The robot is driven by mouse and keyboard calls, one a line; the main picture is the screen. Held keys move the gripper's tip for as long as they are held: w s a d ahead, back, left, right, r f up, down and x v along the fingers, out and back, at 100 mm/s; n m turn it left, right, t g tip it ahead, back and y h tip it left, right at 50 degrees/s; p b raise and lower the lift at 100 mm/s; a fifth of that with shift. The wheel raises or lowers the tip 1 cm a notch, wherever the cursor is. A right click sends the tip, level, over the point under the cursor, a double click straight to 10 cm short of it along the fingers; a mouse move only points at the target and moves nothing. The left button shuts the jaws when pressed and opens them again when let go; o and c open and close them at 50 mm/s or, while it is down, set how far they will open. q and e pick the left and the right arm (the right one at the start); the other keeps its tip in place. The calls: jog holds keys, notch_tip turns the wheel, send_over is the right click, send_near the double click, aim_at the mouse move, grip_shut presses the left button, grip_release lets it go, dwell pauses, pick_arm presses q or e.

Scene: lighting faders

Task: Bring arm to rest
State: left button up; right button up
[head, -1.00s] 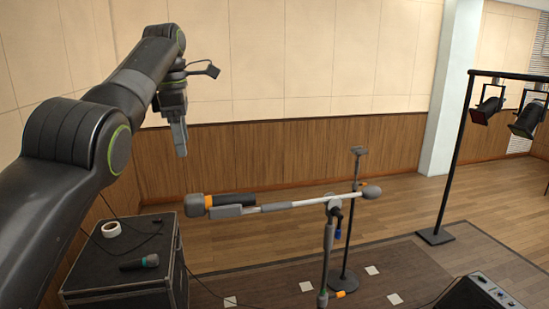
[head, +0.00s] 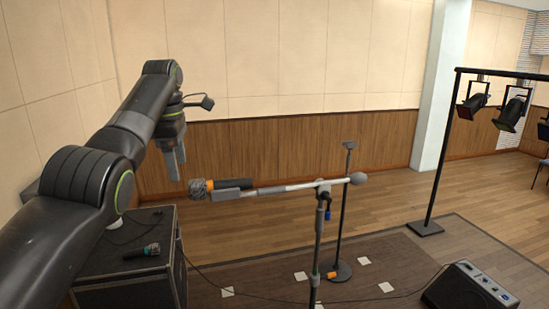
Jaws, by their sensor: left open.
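My left arm comes in from the left, raised above a black case. My left gripper (head: 175,166) hangs down from its wrist, open, with nothing seen between its fingers. It shows just left of and above the near end of a microphone boom stand in the picture. My right gripper is out of view.
The boom stand (head: 318,235) carries a microphone (head: 235,184) on a near-level boom. The black case (head: 130,290) holds a dark microphone (head: 141,251). A lamp stand (head: 440,155) with several spotlights is at right. A floor box (head: 470,288) is at lower right.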

pick_arm(q)
jog(key=a+f+m, duration=0.2)
jog(key=f+m, duration=0.1)
jog(key=f, duration=0.9)
jog(key=a+f+m, duration=0.2)
jog(key=f+m, duration=0.1)
jog(key=f, duration=0.9)
jog(key=s+a+f+m+t+y, duration=0.1)
jog(key=s+f+m, duration=0.2)
jog(key=s+f, duration=0.65)
jog(key=s+a+f+m+t, duration=0.1)
jog(key=s+a+f+m, duration=0.15)
jog(key=s+f, duration=0.65)
jog(key=s+m+y, duration=0.1)
jog(key=s+m, duration=0.7)
jog(key=s, duration=2.2)
notch_tip(320, 180, down, 32)
jog(key=a+b, duration=0.2)
jog(key=b, duration=0.6)
jog(key=s+f+b, duration=0.3)
jog(key=s+f, duration=0.4)
jog(key=f, duration=0.4)
jog(key=s+d+f+g+b, duration=0.1)
jog(key=s+f+b, duration=0.2)
jog(key=s+f, duration=0.5)
notch_tip(320, 180, down, 4)
jog(key=shift+s+d+r+g+h, duration=0.15)
jog(key=shift+d+g+h, duration=0.15)
jog(key=shift+h, duration=0.1)
jog(key=shift+n, duration=0.25)
